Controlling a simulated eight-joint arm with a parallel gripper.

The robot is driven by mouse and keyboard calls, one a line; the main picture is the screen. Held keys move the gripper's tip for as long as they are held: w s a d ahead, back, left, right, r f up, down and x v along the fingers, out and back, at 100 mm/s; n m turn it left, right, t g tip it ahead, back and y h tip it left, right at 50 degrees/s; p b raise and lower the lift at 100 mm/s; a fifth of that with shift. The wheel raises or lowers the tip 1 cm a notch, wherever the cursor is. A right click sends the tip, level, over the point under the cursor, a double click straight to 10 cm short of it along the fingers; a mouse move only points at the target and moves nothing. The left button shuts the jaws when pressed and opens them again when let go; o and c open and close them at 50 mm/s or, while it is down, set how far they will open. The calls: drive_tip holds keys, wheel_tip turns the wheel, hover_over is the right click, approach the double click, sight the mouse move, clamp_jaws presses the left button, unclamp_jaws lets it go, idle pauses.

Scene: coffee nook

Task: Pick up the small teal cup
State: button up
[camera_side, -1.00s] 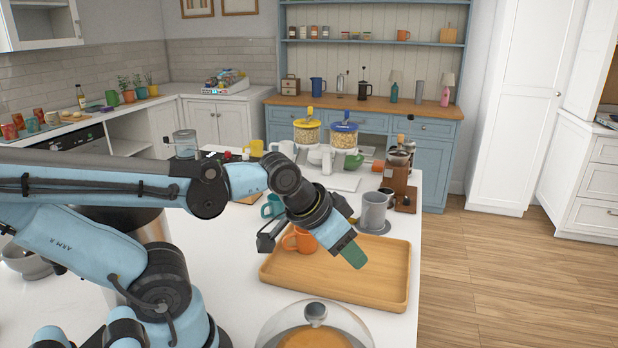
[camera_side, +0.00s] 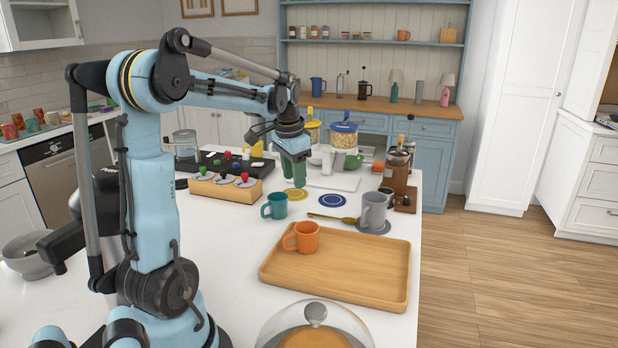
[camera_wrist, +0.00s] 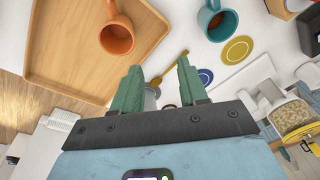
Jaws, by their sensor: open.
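In the wrist view the teal cup (camera_wrist: 217,20) is at the top, with dark liquid visible inside. My gripper (camera_side: 294,172) is raised over the counter behind the cup, its green fingers pointing down and apart from it. In the wrist view my gripper's fingers (camera_wrist: 158,88) are spread with no object held between them.
An orange mug (camera_side: 303,237) stands on the wooden tray (camera_side: 340,275). A grey mug (camera_side: 374,210), a gold spoon (camera_side: 330,217), a yellow coaster (camera_side: 297,194) and a blue coaster (camera_side: 333,200) lie nearby. A glass dome (camera_side: 315,325) stands in front.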

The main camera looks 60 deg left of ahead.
drive_tip(key=g+h, duration=0.1)
hover_over(262, 211)
wheel_tip(262, 211, down, 3)
drive_tip(key=f, duration=1.2)
drive_tip(key=shift+w+a, duration=0.15)
drive_tip(key=shift+a, duration=0.15)
drive_tip(key=shift+c, duration=0.2)
clamp_jaws()
